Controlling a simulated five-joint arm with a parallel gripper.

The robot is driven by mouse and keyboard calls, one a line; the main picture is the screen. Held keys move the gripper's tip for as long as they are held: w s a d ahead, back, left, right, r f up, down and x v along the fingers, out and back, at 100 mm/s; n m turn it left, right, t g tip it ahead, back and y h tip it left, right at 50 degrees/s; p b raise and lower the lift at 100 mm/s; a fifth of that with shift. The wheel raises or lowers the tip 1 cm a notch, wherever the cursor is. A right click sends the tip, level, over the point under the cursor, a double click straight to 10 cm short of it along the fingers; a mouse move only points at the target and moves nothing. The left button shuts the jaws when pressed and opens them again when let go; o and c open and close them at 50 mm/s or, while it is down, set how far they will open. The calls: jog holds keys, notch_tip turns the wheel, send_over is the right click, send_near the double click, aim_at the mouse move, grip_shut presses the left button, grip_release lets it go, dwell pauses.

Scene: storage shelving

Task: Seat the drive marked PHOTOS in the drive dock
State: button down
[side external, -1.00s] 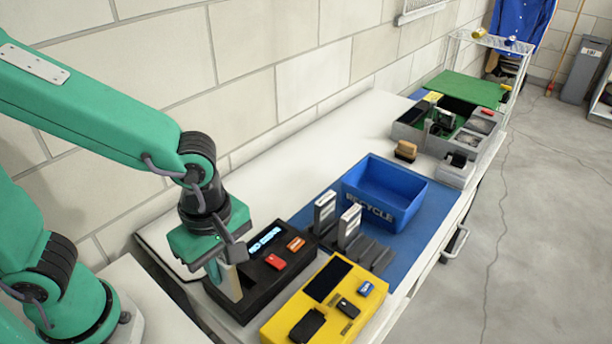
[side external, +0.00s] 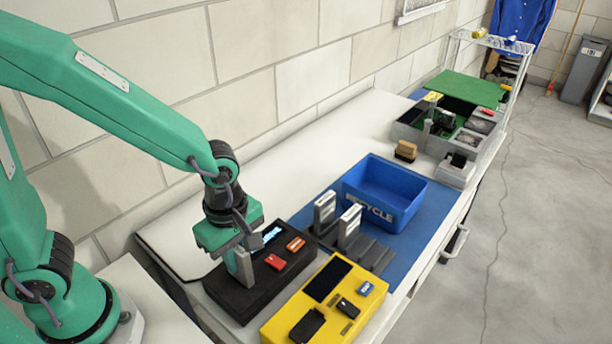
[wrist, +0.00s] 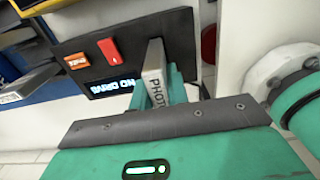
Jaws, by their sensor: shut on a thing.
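My gripper (side external: 240,266) is shut on a grey drive with a white label (wrist: 154,82) that reads PHOTO in the wrist view, its last part hidden by the gripper. The drive is held over the black drive dock (side external: 238,304), at the dock's left end in the side view. I cannot tell whether its lower end is in the slot or just above it.
A yellow tester box (side external: 290,325) stands in front of the dock. To the right, two drives (side external: 324,208) stand upright in a dark rack (side external: 375,258), before a blue RECYCLE bin (side external: 412,203). White tabletop behind the dock is clear.

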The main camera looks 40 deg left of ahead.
jog(key=shift+f, duration=1.25)
jog(key=shift+f, duration=0.2)
jog(key=c, duration=1.4)
grip_release()
jog(key=shift+o, duration=0.2)
jog(key=shift+r, duration=0.2)
jog(key=shift+r, duration=6)
jog(key=shift+a, duration=0.1)
